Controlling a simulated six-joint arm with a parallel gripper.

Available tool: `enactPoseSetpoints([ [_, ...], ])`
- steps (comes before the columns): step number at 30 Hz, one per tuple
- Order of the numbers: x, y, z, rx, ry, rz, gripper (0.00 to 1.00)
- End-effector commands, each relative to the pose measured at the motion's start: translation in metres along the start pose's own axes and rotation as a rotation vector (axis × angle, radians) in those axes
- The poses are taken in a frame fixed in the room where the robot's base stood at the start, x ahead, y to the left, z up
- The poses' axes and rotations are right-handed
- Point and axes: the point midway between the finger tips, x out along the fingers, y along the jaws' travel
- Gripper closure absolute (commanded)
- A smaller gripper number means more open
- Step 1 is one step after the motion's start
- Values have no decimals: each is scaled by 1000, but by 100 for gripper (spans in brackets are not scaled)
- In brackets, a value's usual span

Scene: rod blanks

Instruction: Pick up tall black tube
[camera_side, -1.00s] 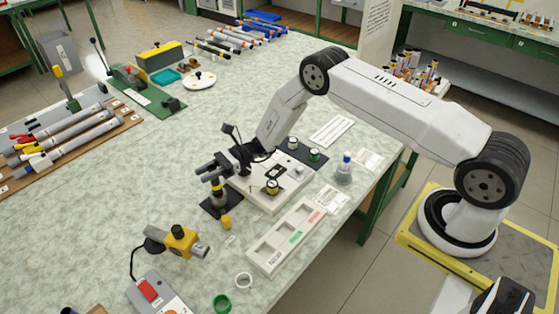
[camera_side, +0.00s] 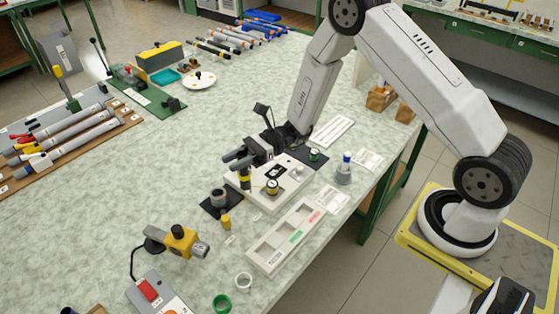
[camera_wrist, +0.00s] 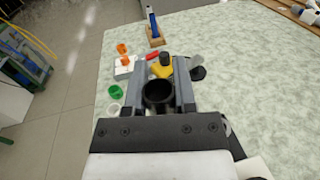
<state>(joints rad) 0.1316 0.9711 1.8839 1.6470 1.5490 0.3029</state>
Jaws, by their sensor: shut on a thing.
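The tall black tube (camera_side: 244,179) has a yellow band and is upright in my gripper (camera_side: 241,163). It is over the left corner of the white fixture plate (camera_side: 262,200). Whether its lower end touches the plate is hard to tell. In the wrist view, the tube's dark open mouth (camera_wrist: 158,91) shows between the two grey fingers of my gripper (camera_wrist: 159,85), which is shut on it. Its lower part is hidden there.
A grey holder (camera_side: 218,198) stands on a black mat to the left, with a small yellow piece (camera_side: 226,222) in front. A short banded cylinder (camera_side: 272,187) sits on the plate. A white sorting tray (camera_side: 285,237) and a yellow-headed device (camera_side: 181,243) are nearer.

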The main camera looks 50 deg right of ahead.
Motion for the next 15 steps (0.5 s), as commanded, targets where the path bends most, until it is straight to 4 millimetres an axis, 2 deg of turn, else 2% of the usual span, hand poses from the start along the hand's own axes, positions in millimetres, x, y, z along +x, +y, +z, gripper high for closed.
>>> enactPoseSetpoints([
  [6,-10,22,11,0,0,0,100],
  [15,-16,36,17,0,0,0,100],
])
